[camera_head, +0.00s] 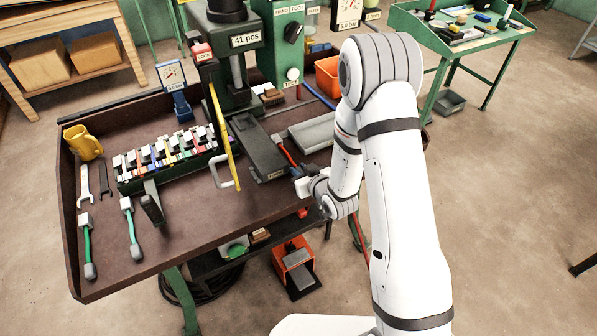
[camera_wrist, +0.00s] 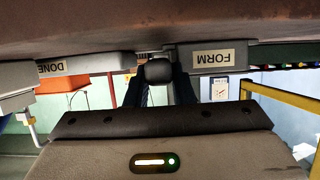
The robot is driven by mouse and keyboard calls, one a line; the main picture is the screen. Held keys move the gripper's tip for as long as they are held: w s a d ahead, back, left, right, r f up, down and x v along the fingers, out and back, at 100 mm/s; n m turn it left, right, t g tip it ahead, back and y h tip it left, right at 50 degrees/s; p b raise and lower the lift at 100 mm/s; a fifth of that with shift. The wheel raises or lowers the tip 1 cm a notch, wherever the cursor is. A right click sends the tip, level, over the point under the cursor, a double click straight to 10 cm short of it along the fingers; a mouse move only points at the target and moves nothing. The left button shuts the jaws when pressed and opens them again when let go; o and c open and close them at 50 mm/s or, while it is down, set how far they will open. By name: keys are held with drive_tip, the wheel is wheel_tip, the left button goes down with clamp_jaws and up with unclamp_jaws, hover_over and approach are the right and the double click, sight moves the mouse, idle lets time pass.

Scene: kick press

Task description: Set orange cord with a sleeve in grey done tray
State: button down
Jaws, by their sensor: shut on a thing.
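An orange cord (camera_head: 289,156) shows as a short red-orange length by my gripper (camera_head: 301,178), over the right part of the bench. My gripper is shut on it. In the wrist view, a dark grey rounded end (camera_wrist: 158,72), apparently its sleeve, sits between my two dark fingers (camera_wrist: 160,92); the rest of the cord is hidden. The grey done tray (camera_head: 314,133) lies on the bench just behind and right of my gripper, partly behind my arm. Its DONE label shows at the left of the wrist view (camera_wrist: 52,68).
A dark FORM block (camera_head: 258,150) lies left of my gripper. A yellow guard (camera_head: 221,135) and the green press (camera_head: 228,60) stand beyond. A rack (camera_head: 165,158) of coloured parts and two green cords (camera_head: 88,250) are at left. An orange bin (camera_head: 328,76) stands behind the tray.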

drive_tip(key=shift+s+f, duration=0.1)
drive_tip(key=shift+f, duration=0.4)
drive_tip(key=shift+f, duration=0.15)
drive_tip(key=c, duration=1.3)
unclamp_jaws()
drive_tip(key=shift+o, duration=0.2)
drive_tip(key=shift+r, duration=0.25)
drive_tip(key=p+v, duration=0.8)
drive_tip(key=v, duration=0.4)
drive_tip(key=shift+p, duration=0.3)
